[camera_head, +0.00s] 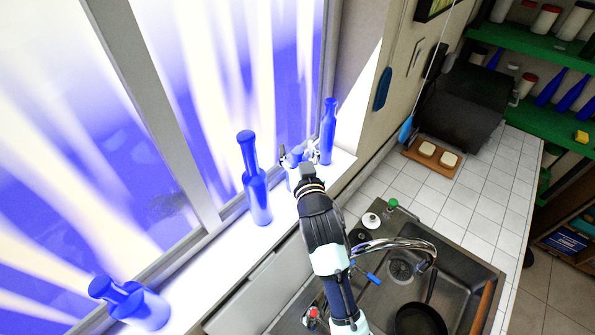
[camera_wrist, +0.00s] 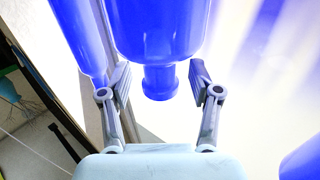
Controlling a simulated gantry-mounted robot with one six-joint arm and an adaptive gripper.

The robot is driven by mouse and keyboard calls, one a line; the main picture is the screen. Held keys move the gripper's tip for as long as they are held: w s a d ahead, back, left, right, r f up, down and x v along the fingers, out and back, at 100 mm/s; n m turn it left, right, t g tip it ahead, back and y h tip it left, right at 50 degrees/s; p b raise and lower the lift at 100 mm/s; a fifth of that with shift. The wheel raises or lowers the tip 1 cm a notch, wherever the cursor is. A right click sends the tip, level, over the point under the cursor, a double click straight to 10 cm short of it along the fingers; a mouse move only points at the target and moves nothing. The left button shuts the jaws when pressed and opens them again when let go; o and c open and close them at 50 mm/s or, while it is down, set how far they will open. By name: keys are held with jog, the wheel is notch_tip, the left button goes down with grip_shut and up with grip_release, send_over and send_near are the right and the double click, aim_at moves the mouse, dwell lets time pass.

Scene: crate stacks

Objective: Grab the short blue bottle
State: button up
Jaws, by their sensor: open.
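The short blue bottle (camera_wrist: 160,35) fills the top middle of the wrist view, with its narrower neck (camera_wrist: 160,83) pointing towards my gripper. In the head view the short blue bottle (camera_head: 294,178) stands on the white windowsill, mostly hidden by my gripper (camera_head: 295,159). In the wrist view my gripper (camera_wrist: 160,80) is open, one finger on each side of the neck, with a gap showing on both sides. The fingers do not appear to touch the bottle.
A slim blue bottle (camera_head: 328,132) stands close to the right, and a taller one (camera_head: 257,195) to the left. Another wide blue bottle (camera_head: 146,309) is at the far left of the sill (camera_head: 205,282). The window is behind; a sink (camera_head: 455,270) and faucet (camera_head: 390,243) lie in front.

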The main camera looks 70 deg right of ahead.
grip_shut()
jog(key=shift+r, duration=0.15)
dwell(0.4)
